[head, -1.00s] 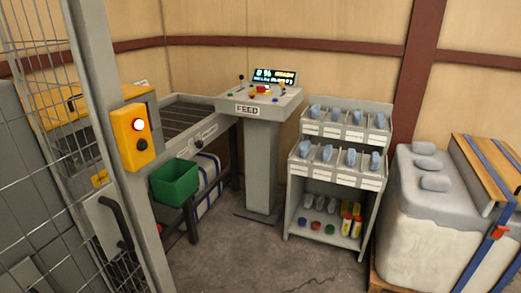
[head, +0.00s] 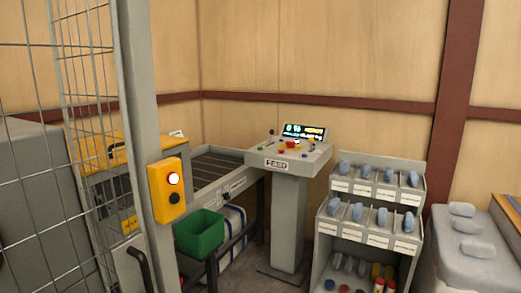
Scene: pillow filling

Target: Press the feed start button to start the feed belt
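The feed console (head: 287,205) is a grey pedestal with a sloped top and a sign that reads FEED (head: 276,163). Its top carries several small coloured buttons and levers, with a larger red and yellow control (head: 293,146) near the middle. A lit display (head: 304,132) stands at its back edge. Which button is feed start cannot be read at this size. The feed belt (head: 215,168) is a dark conveyor in a grey frame, left of the console. Neither of my grippers is in view.
A yellow box (head: 167,190) with a lit button and a dark button hangs on a grey post (head: 145,110) beside a mesh fence (head: 88,90). A green bin (head: 199,233) sits below the belt. A grey rack (head: 372,205) and wrapped sacks (head: 478,250) stand right of the console.

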